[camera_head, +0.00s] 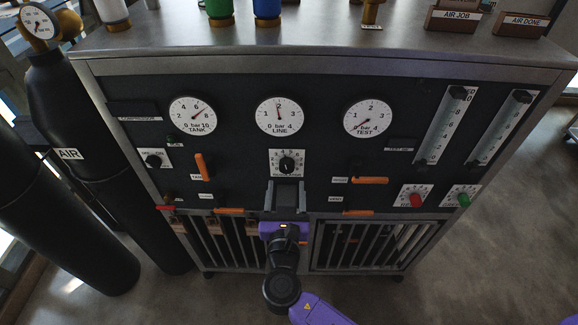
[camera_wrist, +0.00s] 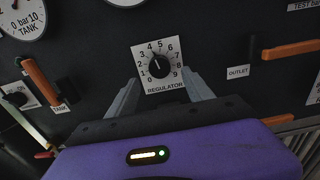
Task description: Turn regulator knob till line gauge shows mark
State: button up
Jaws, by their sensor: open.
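The regulator knob (camera_head: 287,165) is a round black knob on a white numbered plate in the panel's middle. In the wrist view the knob (camera_wrist: 159,66) has its white pointer up and slightly left, near 4. The line gauge (camera_head: 279,116) sits right above it; its needle stands nearly upright, near 2. I cannot make out a separate mark on its dial. My gripper (camera_head: 287,184) is open and empty just below the knob. In the wrist view its grey fingers (camera_wrist: 162,86) lie left and right of the plate's lower part; contact with the knob does not show.
The tank gauge (camera_head: 193,116) and test gauge (camera_head: 367,118) flank the line gauge. An orange tank lever (camera_head: 201,167) and outlet lever (camera_head: 370,180) stick out either side of the knob. Black air cylinders (camera_head: 75,130) stand at left. Floor at right is clear.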

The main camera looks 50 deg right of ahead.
aim_at(287, 169)
jog(key=shift+b+x, duration=0.4)
jog(key=shift+x, duration=3.1)
grip_shut()
